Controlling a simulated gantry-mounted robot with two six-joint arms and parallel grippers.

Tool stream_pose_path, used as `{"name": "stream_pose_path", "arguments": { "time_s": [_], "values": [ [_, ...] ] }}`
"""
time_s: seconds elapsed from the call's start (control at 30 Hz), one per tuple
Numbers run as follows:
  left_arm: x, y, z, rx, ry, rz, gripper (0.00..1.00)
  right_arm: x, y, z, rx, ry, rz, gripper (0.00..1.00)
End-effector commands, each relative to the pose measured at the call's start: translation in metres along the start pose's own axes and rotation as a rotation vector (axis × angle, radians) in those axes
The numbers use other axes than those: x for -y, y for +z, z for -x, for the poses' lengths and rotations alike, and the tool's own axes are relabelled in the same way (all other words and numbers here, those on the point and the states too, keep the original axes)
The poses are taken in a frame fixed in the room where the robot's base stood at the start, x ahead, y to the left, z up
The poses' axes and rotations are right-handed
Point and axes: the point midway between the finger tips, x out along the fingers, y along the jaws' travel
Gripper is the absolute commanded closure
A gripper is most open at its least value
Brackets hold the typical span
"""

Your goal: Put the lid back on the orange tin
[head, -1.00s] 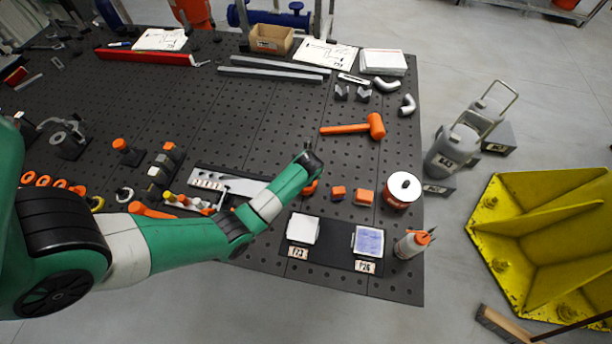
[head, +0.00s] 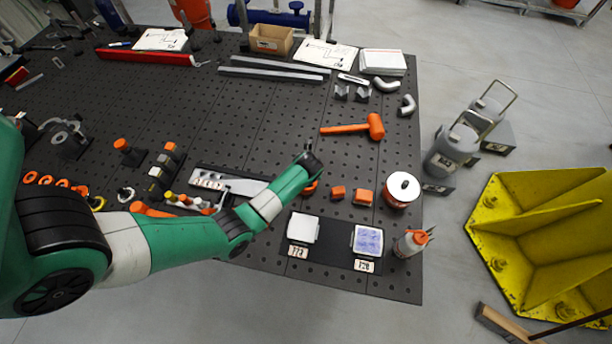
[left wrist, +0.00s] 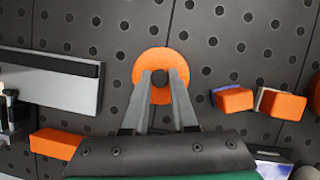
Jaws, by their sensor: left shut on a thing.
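The orange tin (head: 396,200) stands upright near the right edge of the bench in the head view. Its top is white with a small dark spot. My left gripper (left wrist: 160,78) is shut on the dark knob of a round orange lid (left wrist: 152,60), seen against the perforated bench top in the left wrist view. In the head view a sliver of the lid (head: 311,188) shows beside my wrist, left of the tin; the fingers are hidden there. I cannot tell whether the lid touches the bench. My right gripper is not in view.
Two small orange blocks (head: 338,192) (head: 363,197) lie between the lid and the tin. An orange mallet (head: 350,129) lies behind them. A bottle (head: 410,243) and a dark tray (head: 337,256) with two pads are in front. Bare bench (head: 270,130) shows behind the arm.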

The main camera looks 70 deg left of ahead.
Motion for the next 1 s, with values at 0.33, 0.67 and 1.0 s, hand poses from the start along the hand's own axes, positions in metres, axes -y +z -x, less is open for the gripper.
{"name": "stream_pose_path", "arguments": {
  "time_s": [0.33, 0.67, 1.0],
  "values": [
    [0.0001, 0.0001, -0.0001, 0.001, 0.000, 0.000, 1.00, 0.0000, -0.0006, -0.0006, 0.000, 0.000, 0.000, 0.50],
    [0.0001, 0.0001, -0.0001, 0.000, 0.000, 0.000, 0.39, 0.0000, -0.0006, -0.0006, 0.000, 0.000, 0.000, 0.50],
    [0.0000, -0.0001, -0.0002, 0.000, 0.000, 0.000, 0.09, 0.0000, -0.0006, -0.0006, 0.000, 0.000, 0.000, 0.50]
  ]
}}
